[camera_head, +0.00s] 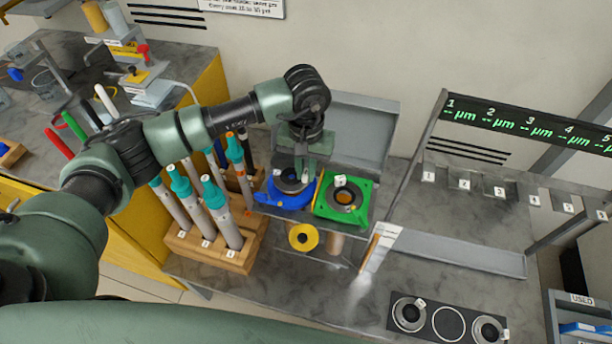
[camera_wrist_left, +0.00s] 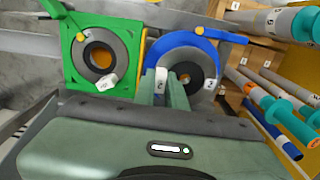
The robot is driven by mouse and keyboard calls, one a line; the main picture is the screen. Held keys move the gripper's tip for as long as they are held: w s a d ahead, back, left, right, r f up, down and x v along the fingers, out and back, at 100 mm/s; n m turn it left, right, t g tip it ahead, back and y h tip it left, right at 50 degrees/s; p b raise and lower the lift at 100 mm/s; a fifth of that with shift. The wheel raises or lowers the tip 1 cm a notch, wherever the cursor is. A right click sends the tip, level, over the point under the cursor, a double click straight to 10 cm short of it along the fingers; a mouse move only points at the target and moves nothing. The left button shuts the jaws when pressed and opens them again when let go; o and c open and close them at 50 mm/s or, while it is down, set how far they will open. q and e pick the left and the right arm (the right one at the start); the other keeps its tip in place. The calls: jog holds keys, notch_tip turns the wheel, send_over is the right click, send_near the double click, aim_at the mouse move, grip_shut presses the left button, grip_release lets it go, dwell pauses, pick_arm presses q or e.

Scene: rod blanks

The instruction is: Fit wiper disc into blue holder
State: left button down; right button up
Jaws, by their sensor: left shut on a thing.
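The blue holder (camera_head: 287,201) stands on the bench below my left gripper (camera_head: 302,168). The grey wiper disc (camera_head: 291,181) is at the blue holder, partly hidden by the gripper in the head view. My left gripper (camera_wrist_left: 172,88) is shut at the disc's near edge, by a white tag (camera_wrist_left: 161,80). I cannot tell whether the disc is fully seated. My right gripper is out of view.
A green holder (camera_head: 325,210) with another disc stands just right of the blue one. A wooden rack (camera_head: 233,258) with teal-topped rods is at left. A yellow roll (camera_head: 303,237) sits in front. A black tray (camera_head: 425,333) with discs lies at front right.

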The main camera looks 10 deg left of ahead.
pick_arm(q)
notch_tip(320, 180, down, 3)
jog(key=shift+f, duration=0.25)
jog(key=c, duration=1.7)
grip_release()
jog(key=shift+c, duration=0.2)
jog(key=shift+r, duration=0.25)
notch_tip(320, 180, up, 12)
jog(key=shift+b, duration=0.5)
